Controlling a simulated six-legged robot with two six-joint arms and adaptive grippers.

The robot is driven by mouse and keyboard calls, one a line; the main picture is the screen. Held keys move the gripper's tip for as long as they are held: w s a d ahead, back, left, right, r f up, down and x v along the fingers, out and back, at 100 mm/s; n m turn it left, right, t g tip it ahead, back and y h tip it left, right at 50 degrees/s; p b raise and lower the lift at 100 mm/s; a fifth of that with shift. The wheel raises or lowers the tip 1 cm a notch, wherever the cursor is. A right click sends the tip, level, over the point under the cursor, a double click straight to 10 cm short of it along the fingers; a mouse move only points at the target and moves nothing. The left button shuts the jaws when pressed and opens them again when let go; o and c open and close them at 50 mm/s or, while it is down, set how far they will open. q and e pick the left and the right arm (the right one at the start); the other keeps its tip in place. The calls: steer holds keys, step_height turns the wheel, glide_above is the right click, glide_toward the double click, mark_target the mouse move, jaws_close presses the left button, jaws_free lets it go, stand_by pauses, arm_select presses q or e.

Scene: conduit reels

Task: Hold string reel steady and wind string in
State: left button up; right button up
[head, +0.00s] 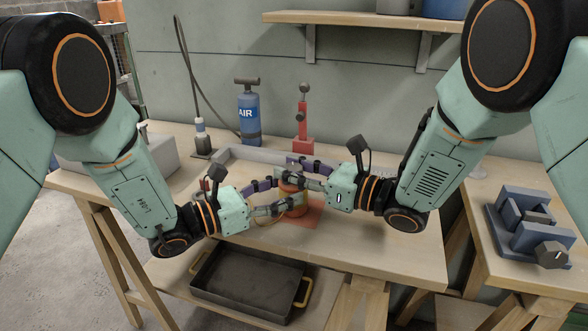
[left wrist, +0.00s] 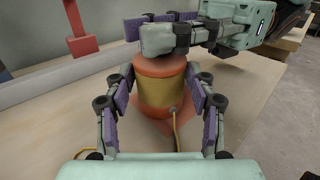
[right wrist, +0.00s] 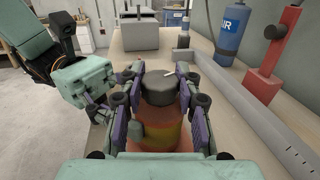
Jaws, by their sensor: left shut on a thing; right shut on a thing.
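The string reel (head: 295,209) is an orange and yellow drum standing upright on a reddish base patch (head: 312,217) on the bench. It fills the middle of the left wrist view (left wrist: 160,97). My left gripper (head: 284,196) is shut around its sides. A dark grey round knob (right wrist: 168,93) with a small pale peg (right wrist: 170,73) tops the reel in the right wrist view. My right gripper (head: 293,174) is shut on this knob, above the left fingers. Yellow string (left wrist: 177,140) leaves the drum's front and runs down. Much of the reel is hidden by my grippers in the head view.
Behind the reel stand a blue AIR bottle (head: 249,118), a red lever stand (head: 303,125) and a grey rail (head: 228,155). A dark tray (head: 245,288) sits on the lower shelf. A blue vise (head: 530,222) stands at right. The bench's front right is clear.

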steer(key=shift+a+m+t+h, duration=0.1)
steer(key=shift+m+t+h, duration=1.05)
steer(key=shift+t, duration=0.35)
steer(key=shift+m+t+h, duration=0.25)
steer(key=shift+m+t, duration=0.1)
steer(key=shift+t, duration=0.05)
steer(key=o, duration=1.2)
steer(key=v, duration=0.7)
steer(key=shift+s+d, duration=0.25)
steer(key=shift+d, duration=0.05)
